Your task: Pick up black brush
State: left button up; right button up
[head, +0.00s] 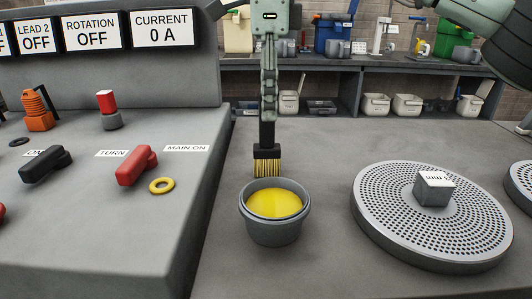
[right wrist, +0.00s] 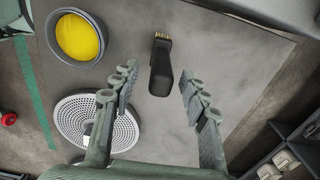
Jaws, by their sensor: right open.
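The black brush (head: 267,151) with yellow bristles is on the grey bench, just behind the grey bowl (head: 273,229) of yellow liquid. Its bristles point toward the bowl. In the right wrist view the brush (right wrist: 160,72) shows between the spread fingers, with a gap on both sides. I cannot tell if it lies flat or stands. My right gripper (head: 268,112) is above the brush, pointing down; in the right wrist view the gripper (right wrist: 158,73) is open and empty. The upper handle is partly hidden by the fingers in the head view. My left gripper is not in view.
A perforated metal disc (head: 382,228) with a small labelled block (head: 434,189) lies right of the bowl. A grey control console (head: 110,235) with knobs stands at left, with a yellow ring (head: 161,186) on it. A shelf (head: 345,63) with bins is behind.

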aim_at(267, 146)
notch_tip(267, 146, down, 5)
jog(key=shift+a+r, duration=0.1)
jog(key=shift+r, duration=0.05)
grip_shut()
dwell(0.4)
